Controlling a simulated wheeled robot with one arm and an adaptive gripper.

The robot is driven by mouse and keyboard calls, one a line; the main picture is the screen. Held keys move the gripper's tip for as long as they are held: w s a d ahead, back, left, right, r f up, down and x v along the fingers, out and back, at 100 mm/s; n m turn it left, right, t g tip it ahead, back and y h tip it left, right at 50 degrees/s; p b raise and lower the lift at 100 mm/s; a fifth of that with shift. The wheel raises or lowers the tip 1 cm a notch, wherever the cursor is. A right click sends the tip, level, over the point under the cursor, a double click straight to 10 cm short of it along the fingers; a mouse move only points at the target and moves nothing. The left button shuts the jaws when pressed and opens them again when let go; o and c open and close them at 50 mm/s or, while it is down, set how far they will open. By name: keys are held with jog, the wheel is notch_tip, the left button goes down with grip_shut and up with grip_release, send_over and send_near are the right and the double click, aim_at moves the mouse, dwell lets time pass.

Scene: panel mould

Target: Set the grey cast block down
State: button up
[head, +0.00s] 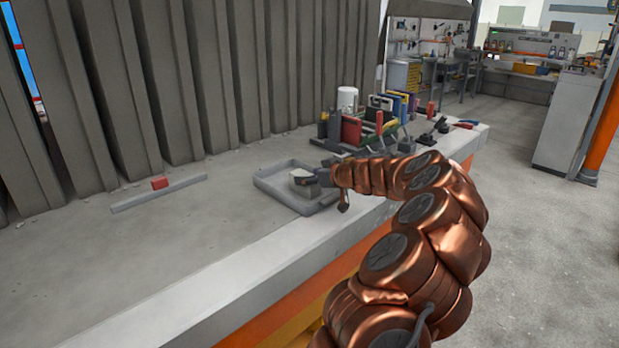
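A small pale grey block (301,173), which looks like the cast block, shows at the tip of my gripper (309,180). It is over the inside of a shallow grey tray (270,187) on the bench. The dark fingers overlap the block's near side and hide part of it. The view is too small to tell whether the fingers grip it, or whether the block touches the tray floor. My arm reaches in from the lower right and covers the tray's right side.
Behind my gripper stand a red block (351,131), a white cylinder (347,98) and several coloured items. A ribbed wall (200,80) bounds the back. The bench front (220,272) is clear.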

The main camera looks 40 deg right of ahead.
jog(key=shift+r, duration=0.1)
jog(key=shift+s+r, duration=0.1)
jog(key=shift+s, duration=0.05)
jog(key=v, duration=1.1)
jog(key=shift+s, duration=0.3)
